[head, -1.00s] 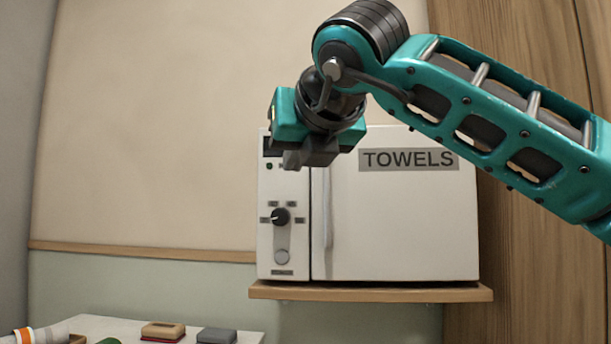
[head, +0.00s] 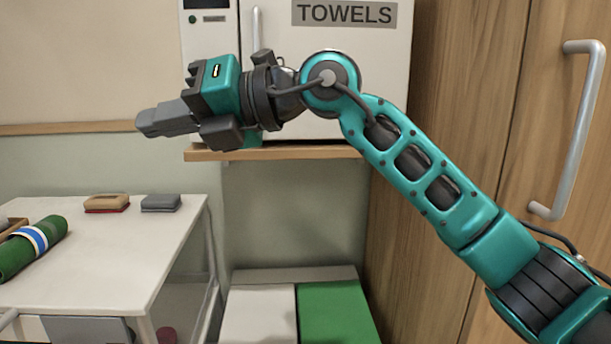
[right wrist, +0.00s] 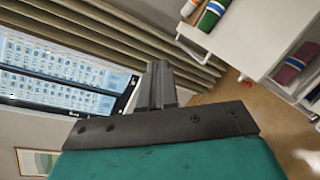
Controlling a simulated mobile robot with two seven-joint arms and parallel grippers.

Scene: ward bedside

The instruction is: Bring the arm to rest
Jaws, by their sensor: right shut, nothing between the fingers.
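My right arm comes in from the right in the head view, teal and dark grey. My right gripper (head: 150,122) points left, in front of the shelf and the lower part of the towel cabinet. Its fingers are together with nothing between them. In the right wrist view the shut fingers (right wrist: 158,85) stand at the middle, pointing up in the picture, clear of any object. My left gripper is not in view.
The white towel cabinet (head: 345,75) sits on a wooden shelf (head: 290,152). At left a white table (head: 110,240) bears a green roll (head: 30,250) and two small blocks. Bins with white and green lids (head: 335,312) stand below. A wooden wardrobe (head: 490,120) with a handle is at right.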

